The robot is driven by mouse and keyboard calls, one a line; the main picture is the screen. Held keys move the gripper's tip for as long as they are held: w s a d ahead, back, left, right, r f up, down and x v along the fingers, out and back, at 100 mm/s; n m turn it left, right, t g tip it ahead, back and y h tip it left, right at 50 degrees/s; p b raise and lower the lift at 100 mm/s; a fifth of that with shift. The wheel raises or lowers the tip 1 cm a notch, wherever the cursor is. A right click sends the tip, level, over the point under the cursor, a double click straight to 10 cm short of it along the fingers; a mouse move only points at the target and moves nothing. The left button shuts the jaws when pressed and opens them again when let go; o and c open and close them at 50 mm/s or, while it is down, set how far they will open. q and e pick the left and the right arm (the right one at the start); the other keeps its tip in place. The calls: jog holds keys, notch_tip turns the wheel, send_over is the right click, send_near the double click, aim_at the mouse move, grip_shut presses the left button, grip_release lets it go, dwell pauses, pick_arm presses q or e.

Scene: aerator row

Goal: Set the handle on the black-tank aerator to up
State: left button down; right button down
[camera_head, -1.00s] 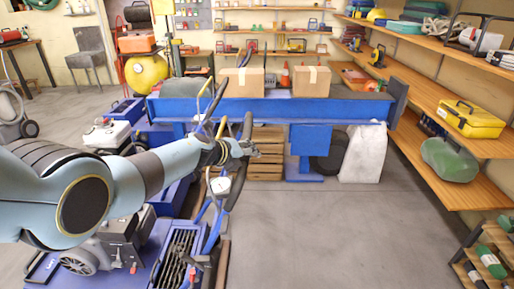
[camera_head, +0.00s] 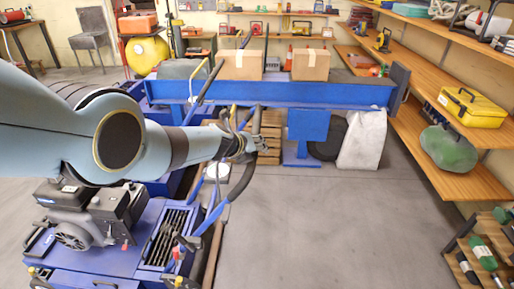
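A blue aerator with a black engine and tank (camera_head: 92,205) stands at the lower left. Its slatted grille (camera_head: 168,237) faces up. Blue bars rise from it to a curved black handle grip (camera_head: 243,182), which stands raised and tilted to the right. My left arm reaches in from the left above the machine. My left gripper (camera_head: 246,147) is at the handle grip. The fingers are small and overlap dark bars, so I cannot tell whether they close on it. My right gripper is not in view.
A blue beam (camera_head: 290,95) crosses behind, with cardboard boxes (camera_head: 310,65) beyond it. Another long handle (camera_head: 205,90) rises behind my arm. Wooden shelves (camera_head: 450,170) line the right side. The grey floor (camera_head: 330,225) in the middle is clear.

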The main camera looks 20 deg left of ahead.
pick_arm(q)
jog(key=shift+w+d+r, duration=0.15)
jog(key=shift+w+r, duration=0.1)
jog(key=shift+r, duration=0.1)
jog(key=c, duration=1)
grip_release()
jog(key=shift+s, duration=0.1)
jog(key=shift+s+f, duration=0.1)
jog(key=shift+f, duration=0.1)
